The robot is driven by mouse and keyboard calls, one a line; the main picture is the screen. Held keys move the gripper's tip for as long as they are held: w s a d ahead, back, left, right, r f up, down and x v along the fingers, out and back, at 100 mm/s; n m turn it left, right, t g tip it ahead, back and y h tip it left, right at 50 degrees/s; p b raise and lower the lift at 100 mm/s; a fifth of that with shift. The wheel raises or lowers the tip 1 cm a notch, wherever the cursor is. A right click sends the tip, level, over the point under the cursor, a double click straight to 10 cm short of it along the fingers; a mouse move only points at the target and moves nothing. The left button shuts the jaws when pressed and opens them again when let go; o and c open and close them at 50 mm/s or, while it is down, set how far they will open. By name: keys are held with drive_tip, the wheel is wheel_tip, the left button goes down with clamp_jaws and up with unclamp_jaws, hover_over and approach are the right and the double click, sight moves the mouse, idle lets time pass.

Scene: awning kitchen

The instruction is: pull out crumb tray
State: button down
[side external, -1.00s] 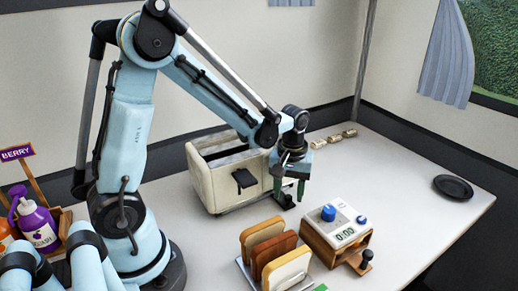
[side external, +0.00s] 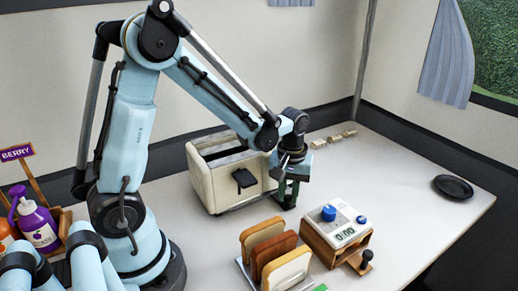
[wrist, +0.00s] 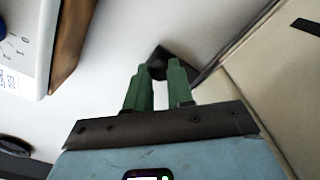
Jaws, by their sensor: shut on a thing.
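The cream toaster (side external: 216,183) stands on the white table, with a black lever on the side facing the camera. It also fills the right of the wrist view (wrist: 268,95). The crumb tray's black handle (wrist: 159,56) is low by the toaster's base, at the tips of my green fingers. My gripper (side external: 288,200) points down beside the toaster's right end and is shut on this handle. The wrist view shows the fingers (wrist: 160,72) close around the dark piece. The rest of the tray is hidden.
A timer box (side external: 337,237) with blue knobs stands just in front of my gripper. A rack of bread slices (side external: 270,250) is at the front. Bottles (side external: 38,228) stand left. A black plate (side external: 453,187) lies far right, with free table between.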

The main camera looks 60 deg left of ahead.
drive_tip(key=shift+d, duration=2.3)
drive_tip(key=c, duration=1)
unclamp_jaws()
wheel_tip(320, 180, up, 12)
drive_tip(key=shift+r, duration=0.1)
